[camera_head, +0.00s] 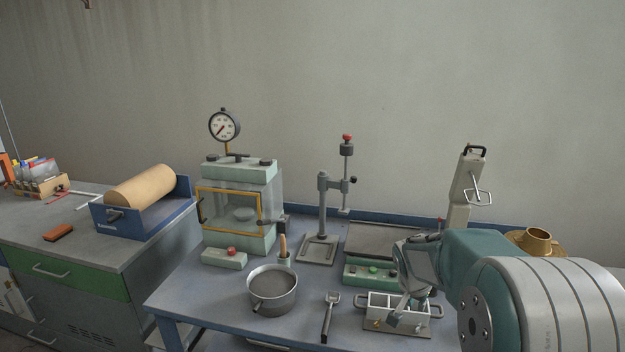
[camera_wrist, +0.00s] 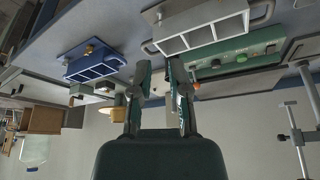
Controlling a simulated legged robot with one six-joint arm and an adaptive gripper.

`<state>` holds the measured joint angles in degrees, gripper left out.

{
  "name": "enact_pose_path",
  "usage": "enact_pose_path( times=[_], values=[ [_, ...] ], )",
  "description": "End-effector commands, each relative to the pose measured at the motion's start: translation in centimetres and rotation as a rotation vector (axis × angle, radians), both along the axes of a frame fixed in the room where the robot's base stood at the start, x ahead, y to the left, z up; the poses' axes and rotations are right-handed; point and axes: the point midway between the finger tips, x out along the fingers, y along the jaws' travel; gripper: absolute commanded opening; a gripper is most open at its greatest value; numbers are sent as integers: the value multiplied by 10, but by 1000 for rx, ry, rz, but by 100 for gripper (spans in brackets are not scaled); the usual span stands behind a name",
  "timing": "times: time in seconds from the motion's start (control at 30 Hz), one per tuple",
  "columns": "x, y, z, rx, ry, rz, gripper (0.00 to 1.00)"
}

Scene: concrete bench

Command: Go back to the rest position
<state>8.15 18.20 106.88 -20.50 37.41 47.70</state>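The grey three-cell mould (camera_head: 372,305) is partly hidden by my gripper in the head view. It also shows in the wrist view (camera_wrist: 203,38), beyond the fingertips. A blue mould (camera_wrist: 92,64) shows to the left in the wrist view. I cannot tell whether the fingers touch anything.
A pot (camera_head: 273,303) and a scoop (camera_head: 328,318) are on the blue bench left of my gripper. A glass-fronted chamber with a gauge (camera_head: 240,215) and a needle stand (camera_head: 322,205) stand behind. A green-buttoned panel (camera_head: 362,272) sits close behind the grey mould.

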Motion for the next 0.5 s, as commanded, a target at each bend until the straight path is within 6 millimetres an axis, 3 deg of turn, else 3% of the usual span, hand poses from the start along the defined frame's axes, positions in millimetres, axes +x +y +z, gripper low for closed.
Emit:
enact_pose_path(
  times=[0.03, 0.2, 0.5],
  values=[
    [-12, 7, 18, -3, -9, 30, 22],
    [-56, 29, 59, -6, -14, 139, 22],
    [-141, 65, 107, -13, -32, 343, 22]
  ],
)
